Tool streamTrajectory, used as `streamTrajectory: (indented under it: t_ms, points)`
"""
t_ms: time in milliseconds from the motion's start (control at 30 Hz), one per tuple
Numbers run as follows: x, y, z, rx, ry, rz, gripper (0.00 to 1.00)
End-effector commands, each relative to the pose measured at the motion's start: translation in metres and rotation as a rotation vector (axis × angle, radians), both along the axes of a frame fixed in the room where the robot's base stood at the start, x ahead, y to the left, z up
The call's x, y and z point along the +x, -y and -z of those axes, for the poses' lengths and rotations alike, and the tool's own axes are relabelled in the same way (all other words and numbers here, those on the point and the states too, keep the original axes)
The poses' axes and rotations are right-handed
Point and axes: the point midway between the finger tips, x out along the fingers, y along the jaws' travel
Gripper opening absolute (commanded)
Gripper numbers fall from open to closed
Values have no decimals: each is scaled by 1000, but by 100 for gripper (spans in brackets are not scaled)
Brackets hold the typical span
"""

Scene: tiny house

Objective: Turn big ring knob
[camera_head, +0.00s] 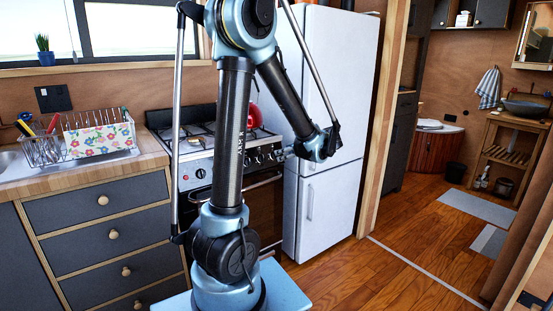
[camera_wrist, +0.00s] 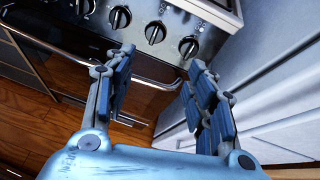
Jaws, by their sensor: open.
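The stove (camera_head: 187,154) has a steel front panel with several dark round knobs; my arm hides part of it in the head view. In the wrist view, a row of black knobs shows on the panel, among them one knob (camera_wrist: 155,32) above the gap between my fingers, one (camera_wrist: 188,47) close to the right fingertip, and one (camera_wrist: 119,17) further left. I cannot tell which is the big ring knob. My gripper (camera_wrist: 162,60) is open and empty, with its fingers pointing at the panel. It appears apart from the knobs.
The oven handle (camera_wrist: 75,55) runs below the knobs, behind the left finger. The white fridge (camera_head: 330,120) stands close on the right of the stove. A wooden counter (camera_head: 150,160) with a dish rack lies left. The wooden floor (camera_head: 340,275) is clear toward the doorway.

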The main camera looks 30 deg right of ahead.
Motion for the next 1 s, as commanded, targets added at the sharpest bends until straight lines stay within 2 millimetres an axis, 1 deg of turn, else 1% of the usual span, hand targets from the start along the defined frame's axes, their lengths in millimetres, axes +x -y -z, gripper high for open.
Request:
streamTrajectory:
  t_ms: [33, 133, 233, 367, 467, 567, 1000]
  points:
    - [-8, 17, 1, 32, 16, 40, 50]
    - [-18, 37, 2, 85, 43, 96, 50]
    - [-24, 48, 3, 115, 59, 125, 50]
    - [-22, 52, 5, 128, 65, 135, 50]
    - [-13, 50, 8, 128, 65, 132, 50]
    - [1, 49, 14, 128, 65, 132, 50]
    - [71, 43, 43, 126, 64, 131, 50]
